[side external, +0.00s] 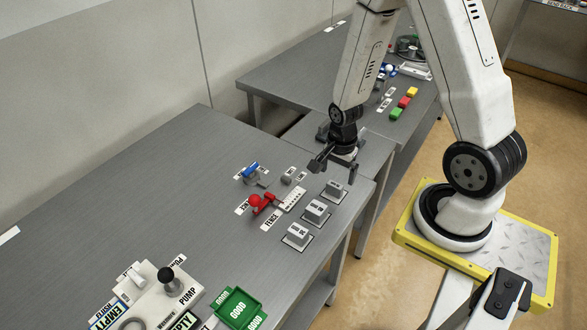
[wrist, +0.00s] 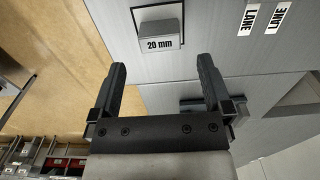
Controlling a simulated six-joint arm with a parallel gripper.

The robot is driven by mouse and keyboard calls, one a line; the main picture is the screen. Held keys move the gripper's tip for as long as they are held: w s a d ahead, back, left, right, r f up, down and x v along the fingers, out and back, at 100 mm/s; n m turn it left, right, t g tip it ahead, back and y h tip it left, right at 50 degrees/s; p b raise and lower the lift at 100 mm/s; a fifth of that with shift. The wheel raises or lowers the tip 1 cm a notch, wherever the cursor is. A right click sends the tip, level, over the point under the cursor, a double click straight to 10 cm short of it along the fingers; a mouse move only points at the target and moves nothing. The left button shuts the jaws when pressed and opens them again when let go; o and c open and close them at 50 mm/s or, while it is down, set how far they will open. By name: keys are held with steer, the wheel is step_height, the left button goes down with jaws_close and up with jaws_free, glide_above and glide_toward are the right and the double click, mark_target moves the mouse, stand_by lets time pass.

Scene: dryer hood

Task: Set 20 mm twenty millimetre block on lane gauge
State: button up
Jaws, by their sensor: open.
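Two LANE labels (wrist: 264,18) show at upper right there. In the side view a small grey piece (side external: 287,179) between two small labels is probably the lane gauge.
Two more grey blocks, the middle one (side external: 316,211) and the near one (side external: 298,235), stand on pads in a row. A red-knobbed fixture (side external: 257,201), a white strip (side external: 292,200) and a blue-topped fixture (side external: 251,170) lie left. A green tray (side external: 237,308) is at front.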

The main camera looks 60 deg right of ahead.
mark_target(335, 185)
steer(key=shift+f, duration=0.15)
steer(key=shift+a+f, duration=0.2)
steer(key=shift+f, duration=2.25)
steer(key=c, duration=1.3)
